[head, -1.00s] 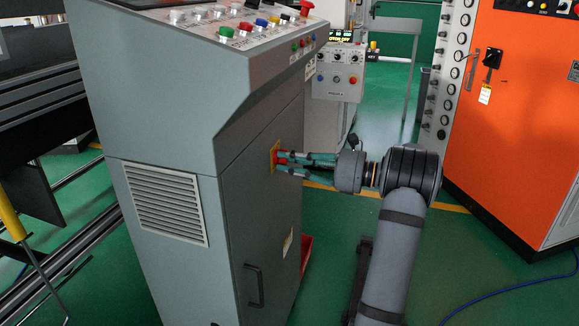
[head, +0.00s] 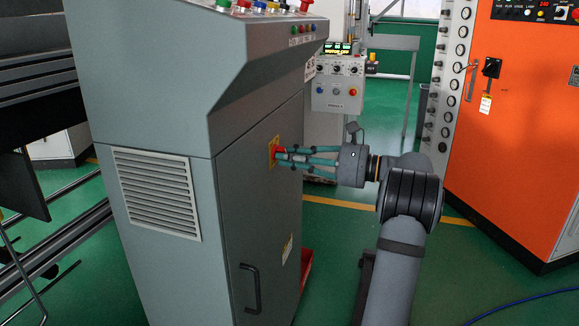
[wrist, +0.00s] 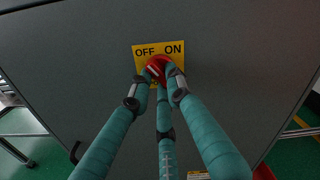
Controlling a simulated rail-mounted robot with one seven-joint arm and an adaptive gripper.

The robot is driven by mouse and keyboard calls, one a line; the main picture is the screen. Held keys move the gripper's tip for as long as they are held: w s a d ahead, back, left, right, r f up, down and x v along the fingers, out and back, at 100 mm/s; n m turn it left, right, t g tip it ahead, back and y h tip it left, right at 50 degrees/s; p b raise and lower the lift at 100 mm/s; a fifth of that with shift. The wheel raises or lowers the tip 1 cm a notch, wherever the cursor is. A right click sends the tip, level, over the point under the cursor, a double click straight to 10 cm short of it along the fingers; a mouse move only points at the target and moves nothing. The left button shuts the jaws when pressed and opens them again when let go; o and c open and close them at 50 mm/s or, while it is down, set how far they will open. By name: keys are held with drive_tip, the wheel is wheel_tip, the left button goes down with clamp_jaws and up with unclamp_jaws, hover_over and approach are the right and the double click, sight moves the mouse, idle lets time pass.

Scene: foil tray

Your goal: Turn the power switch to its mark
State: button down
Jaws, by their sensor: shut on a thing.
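The power switch is a red knob that shows in the wrist view (wrist: 158,67) and in the head view (head: 281,153). It sits on a yellow plate (wrist: 146,51) lettered OFF at left and ON at right. A pale line on the knob seems to lean toward OFF, but the fingers partly cover it. My gripper (head: 289,155) reaches in from the right in the head view. In the wrist view its teal fingers (wrist: 160,80) are closed around the knob. Parts of the knob and the lower plate are hidden behind the fingers.
The plate is on the side door of a grey cabinet (head: 235,190) with a black handle (head: 251,288) lower down. An orange cabinet (head: 520,140) stands at the right. A small control box (head: 338,85) is behind. Green floor lies open between them.

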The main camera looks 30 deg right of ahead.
drive_tip(key=shift+n+b, duration=0.55)
drive_tip(key=shift+n, duration=0.15)
drive_tip(key=c, duration=1.7)
unclamp_jaws()
drive_tip(key=shift+o, duration=0.3)
drive_tip(key=shift+d, duration=0.1)
drive_tip(key=v, duration=1.2)
